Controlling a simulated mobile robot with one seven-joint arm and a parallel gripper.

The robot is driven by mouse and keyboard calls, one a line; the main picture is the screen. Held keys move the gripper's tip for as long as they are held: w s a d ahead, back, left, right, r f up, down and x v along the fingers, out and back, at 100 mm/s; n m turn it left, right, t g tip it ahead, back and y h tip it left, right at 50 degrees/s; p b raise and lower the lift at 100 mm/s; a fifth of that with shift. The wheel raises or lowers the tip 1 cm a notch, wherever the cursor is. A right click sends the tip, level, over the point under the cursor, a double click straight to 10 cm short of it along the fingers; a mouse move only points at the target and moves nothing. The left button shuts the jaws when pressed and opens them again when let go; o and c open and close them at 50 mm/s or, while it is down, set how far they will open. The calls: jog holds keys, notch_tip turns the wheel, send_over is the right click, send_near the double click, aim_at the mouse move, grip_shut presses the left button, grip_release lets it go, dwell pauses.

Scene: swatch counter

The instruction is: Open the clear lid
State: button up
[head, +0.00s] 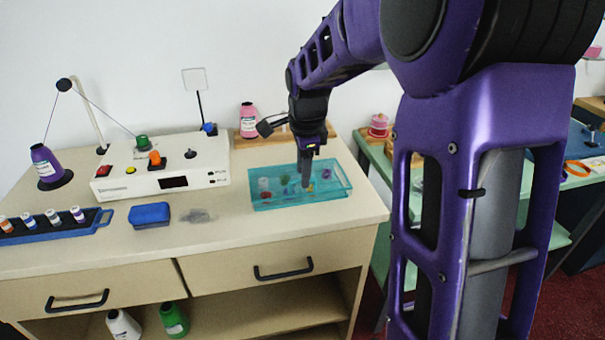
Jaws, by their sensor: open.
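A see-through teal box or tray (340,189) holds several small coloured items on the right of the counter. I cannot make out a separate clear lid on it, nor tell whether one is open or closed. My gripper (306,184) points down over the teal container, with its fingers at or just above the items. It is open and seems to hold nothing. Its fingers appear as one narrow dark shape, so contact is unclear. A small greyish, see-through piece (197,216) lies on the counter left of the container; I cannot tell what it is.
A white machine (130,180) with knobs stands at the back left. A blue block (150,215) and a blue rack (75,227) of small spools lie in front. A pink spool (249,121) stands behind the container. The counter front centre is clear.

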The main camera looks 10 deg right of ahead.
jog(key=shift+f, duration=0.25)
grip_shut()
dwell(1.4)
